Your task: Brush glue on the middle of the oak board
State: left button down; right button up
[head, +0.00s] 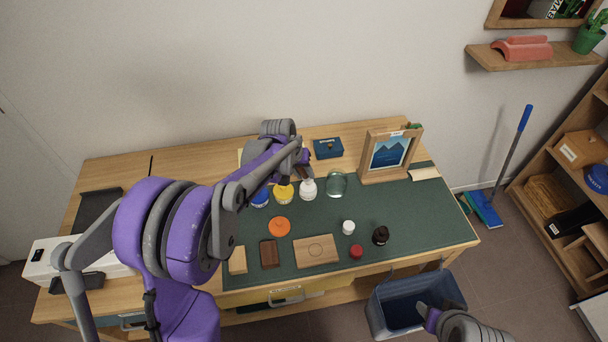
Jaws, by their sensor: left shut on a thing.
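The oak board (316,262) lies flat near the front of the green mat, with a thin circle outline on its middle. No glue shows on it. My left gripper (302,160) is over the back of the desk, behind the jars and well away from the board. It is shut on a small brown thing, mostly hidden by the gripper, and I cannot tell if it is a brush. A yellow jar (284,194), a blue jar (260,200) and a white bottle (308,191) stand below it in the picture. My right gripper (430,316) is partly in view low by the bin; its jaws are unclear.
A walnut block (269,254), pale block (237,261) and orange disc (279,226) lie left of the board. A white cap (348,227), red cap (355,251) and dark bottle (380,236) stand right. A glass jar (337,185) and picture frame (366,158) stand behind.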

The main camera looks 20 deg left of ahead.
pick_arm(q)
jog(key=shift+r+p, duration=1)
jog(key=shift+r, duration=1.4)
pick_arm(e)
jog(key=r, duration=0.1)
jog(key=w+r, duration=0.1)
jog(key=r, duration=0.1)
pick_arm(q)
jog(key=shift+f, duration=0.1)
